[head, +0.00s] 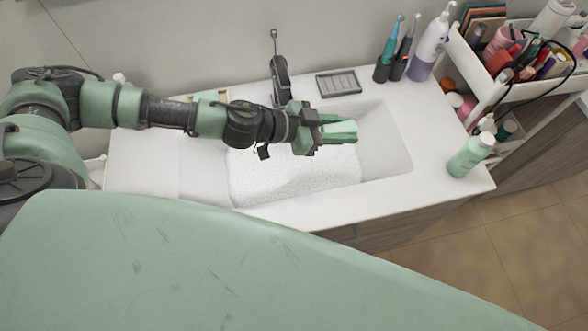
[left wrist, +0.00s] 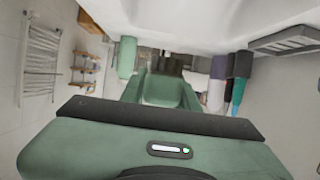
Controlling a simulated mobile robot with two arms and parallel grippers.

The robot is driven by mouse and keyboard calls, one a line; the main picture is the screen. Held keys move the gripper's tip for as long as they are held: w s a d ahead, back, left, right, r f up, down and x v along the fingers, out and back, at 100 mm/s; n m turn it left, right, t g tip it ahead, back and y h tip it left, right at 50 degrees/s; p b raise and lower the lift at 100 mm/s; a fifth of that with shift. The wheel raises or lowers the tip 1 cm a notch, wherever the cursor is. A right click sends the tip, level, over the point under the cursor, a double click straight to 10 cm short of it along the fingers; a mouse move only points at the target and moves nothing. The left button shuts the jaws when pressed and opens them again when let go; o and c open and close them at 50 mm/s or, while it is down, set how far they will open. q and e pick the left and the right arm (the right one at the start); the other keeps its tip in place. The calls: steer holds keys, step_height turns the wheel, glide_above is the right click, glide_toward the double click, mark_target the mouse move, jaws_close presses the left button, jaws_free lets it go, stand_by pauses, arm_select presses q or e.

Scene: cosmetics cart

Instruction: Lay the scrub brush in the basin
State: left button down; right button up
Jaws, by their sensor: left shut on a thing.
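My left gripper (head: 338,131) reaches in from the left and is above the basin (head: 393,135), a white sink set in the counter. It is shut on a pale green thing, likely the scrub brush (head: 341,128); the fingers hide much of it, so its full shape cannot be told. In the left wrist view the pale green piece (left wrist: 162,90) shows between the green fingers. The basin holds a white, speckled, foam-like surface (head: 295,178) below the gripper. My right gripper is not in view.
A dark faucet (head: 280,78) stands behind the basin. A grey soap dish (head: 338,83), toothbrush cups (head: 383,72) and a white pump bottle (head: 428,48) stand at the back. A green pump bottle (head: 470,155) stands at the right front, beside a loaded cart (head: 520,80).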

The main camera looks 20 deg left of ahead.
arm_select(q)
steer(key=shift+a+f, duration=0.2)
steer(key=shift+a, duration=0.4)
steer(key=shift+a+f, duration=0.15)
steer(key=shift+a, duration=0.45)
steer(key=b, duration=0.5)
glide_above(323, 174)
step_height(323, 174, down, 15)
steer(key=shift+r, duration=0.1)
steer(key=shift+a+f+b, duration=0.1)
steer(key=shift+f+b, duration=0.5)
steer(key=shift+f, duration=1.95)
steer(key=shift+f, duration=0.1)
steer(key=shift+f, duration=0.15)
steer(key=c, duration=1.1)
jaws_free()
steer(key=shift+o, duration=0.2)
